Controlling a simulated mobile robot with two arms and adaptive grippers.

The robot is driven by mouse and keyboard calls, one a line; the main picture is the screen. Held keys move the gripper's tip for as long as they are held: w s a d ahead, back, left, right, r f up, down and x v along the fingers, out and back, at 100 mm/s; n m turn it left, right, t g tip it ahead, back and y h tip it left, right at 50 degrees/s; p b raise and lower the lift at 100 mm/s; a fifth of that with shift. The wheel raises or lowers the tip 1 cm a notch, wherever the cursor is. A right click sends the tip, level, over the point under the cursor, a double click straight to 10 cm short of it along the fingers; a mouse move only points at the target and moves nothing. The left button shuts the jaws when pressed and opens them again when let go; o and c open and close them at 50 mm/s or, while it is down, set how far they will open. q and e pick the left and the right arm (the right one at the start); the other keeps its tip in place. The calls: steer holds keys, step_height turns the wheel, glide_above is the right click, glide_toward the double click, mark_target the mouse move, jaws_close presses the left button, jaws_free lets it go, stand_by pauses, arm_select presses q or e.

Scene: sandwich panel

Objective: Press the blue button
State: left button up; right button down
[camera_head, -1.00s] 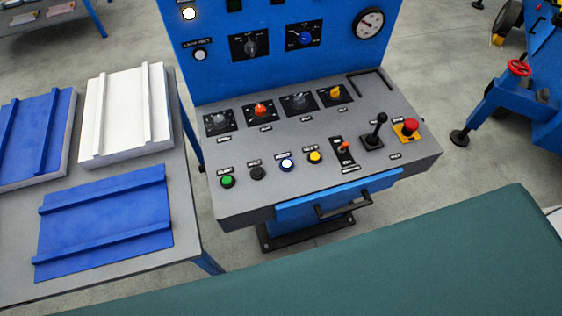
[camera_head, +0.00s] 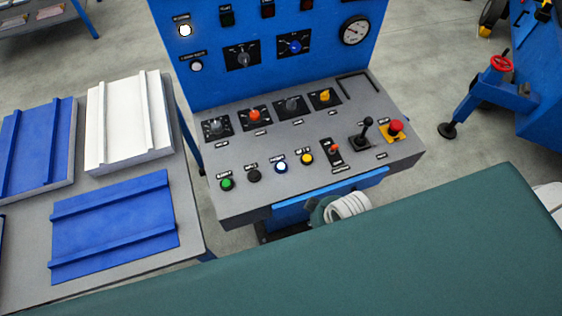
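The blue button (camera_head: 281,167) is a small round button with a pale centre and a blue ring. It sits in the front row of the grey sloped console (camera_head: 240,205), between a black button (camera_head: 254,176) and a yellow button (camera_head: 306,159). A green button (camera_head: 227,184) is at the left end of that row. Nothing covers the blue button. Neither gripper can be made out. A white ribbed part (camera_head: 348,207), which looks like part of my arm, shows at the console's front edge, well to the right of and below the button.
A table (camera_head: 185,262) with blue and white panels stands at the left. A large teal surface fills the lower foreground.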

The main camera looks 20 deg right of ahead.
steer(key=w+a+r+y, duration=0.1)
steer(key=w+r, duration=0.2)
steer(key=w, duration=0.1)
steer(key=w+a+r+n+t+y+p, duration=0.1)
steer(key=w+r, duration=0.3)
steer(key=w+a+r+n+y, duration=0.1)
steer(key=w+r+y, duration=0.1)
steer(key=w+r, duration=0.1)
steer(key=shift+w+a+r+t+p, duration=0.1)
steer(key=shift+w+r+t+p, duration=0.25)
steer(key=shift+w, duration=0.3)
step_height(320, 180, up, 5)
steer(key=n+y, duration=0.1)
steer(key=y, duration=0.1)
glide_above(283, 167)
steer(key=shift+r+t, duration=0.1)
steer(key=shift+t, duration=0.35)
step_height(283, 167, down, 8)
steer(key=b, duration=0.7)
steer(key=shift+f, duration=0.2)
steer(key=shift+f+b, duration=0.25)
steer(key=shift+b, duration=0.05)
steer(key=shift+f, duration=0.1)
steer(key=shift+f, duration=0.3)
